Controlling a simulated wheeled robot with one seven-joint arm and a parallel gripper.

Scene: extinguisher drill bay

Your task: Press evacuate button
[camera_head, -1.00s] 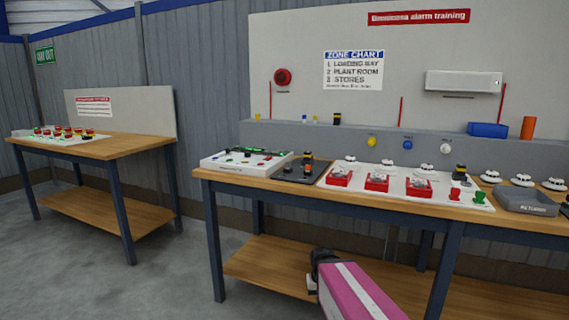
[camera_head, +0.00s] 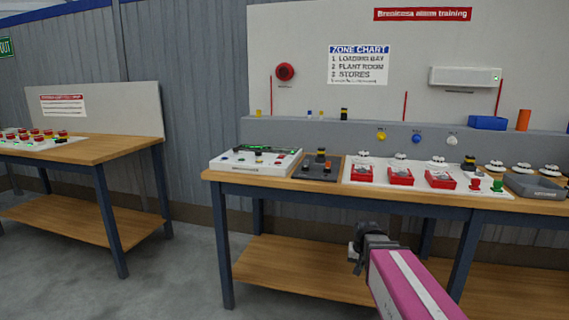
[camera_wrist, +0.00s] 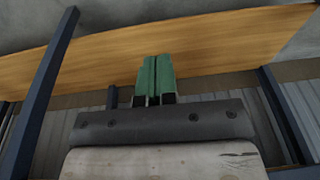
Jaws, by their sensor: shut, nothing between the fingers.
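A white control panel (camera_head: 255,161) with small coloured buttons and a green-lit strip sits at the left end of the right-hand bench. A dark plate (camera_head: 318,168) with a black-and-yellow device and an orange button lies beside it. I cannot read which button is the evacuate button. My gripper (camera_head: 355,259) is in front of the bench, below its top, away from the panels. In the wrist view my gripper's green fingers (camera_wrist: 154,80) are shut and empty, with the bench's lower shelf behind them.
Red call points (camera_head: 401,176) stand on a white board on the bench (camera_head: 232,177). A grey tray (camera_head: 540,186) is at the right. Another bench (camera_head: 100,150) at left holds several red buttons (camera_head: 36,135). Grey floor lies open between the benches.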

